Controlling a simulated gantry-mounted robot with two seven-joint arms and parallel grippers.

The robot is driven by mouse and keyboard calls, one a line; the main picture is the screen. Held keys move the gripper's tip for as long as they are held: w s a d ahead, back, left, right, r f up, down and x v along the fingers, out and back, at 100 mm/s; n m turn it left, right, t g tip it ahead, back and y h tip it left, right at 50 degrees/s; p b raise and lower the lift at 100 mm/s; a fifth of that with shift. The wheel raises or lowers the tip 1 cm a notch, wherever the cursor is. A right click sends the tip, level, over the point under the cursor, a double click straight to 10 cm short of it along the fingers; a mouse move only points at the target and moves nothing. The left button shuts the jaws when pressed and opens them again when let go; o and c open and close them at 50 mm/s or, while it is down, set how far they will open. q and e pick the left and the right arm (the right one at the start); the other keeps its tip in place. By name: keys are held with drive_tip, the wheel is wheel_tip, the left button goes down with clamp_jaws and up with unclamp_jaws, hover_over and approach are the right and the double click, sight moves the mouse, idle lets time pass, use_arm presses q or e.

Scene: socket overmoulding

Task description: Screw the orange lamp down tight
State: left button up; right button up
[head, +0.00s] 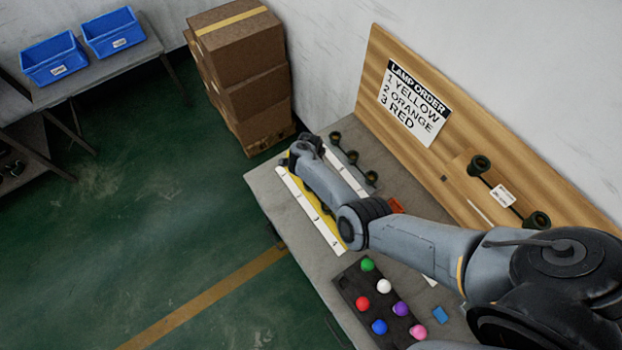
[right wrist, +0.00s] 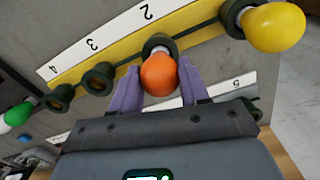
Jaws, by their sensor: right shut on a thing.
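In the right wrist view, the orange lamp (right wrist: 159,76) sits at a dark green socket (right wrist: 158,42) on a yellow strip (right wrist: 205,38), beside the mark 2. My right gripper (right wrist: 160,88) has its two purple fingers on either side of the lamp and is shut on it. The lamp's lower end is mostly hidden, so its seating depth cannot be told. A yellow lamp (right wrist: 278,27) stands in the neighbouring socket to the right. In the head view, my right arm hides the gripper, the orange lamp and part of the yellow strip (head: 328,224). My left gripper is not in view.
Two empty sockets (right wrist: 98,79) (right wrist: 58,96) lie left of the orange lamp. A dark tray (head: 347,287) holds several coloured lamps near the bench front. A sign (head: 413,100) reads yellow, orange, red. Another socket rail (head: 352,157) lies behind the arm.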

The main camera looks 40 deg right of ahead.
drive_tip(key=shift+m, duration=0.9)
drive_tip(key=o, duration=0.8)
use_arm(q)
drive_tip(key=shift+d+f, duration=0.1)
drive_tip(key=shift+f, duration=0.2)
use_arm(e)
drive_tip(key=shift+o, duration=0.9)
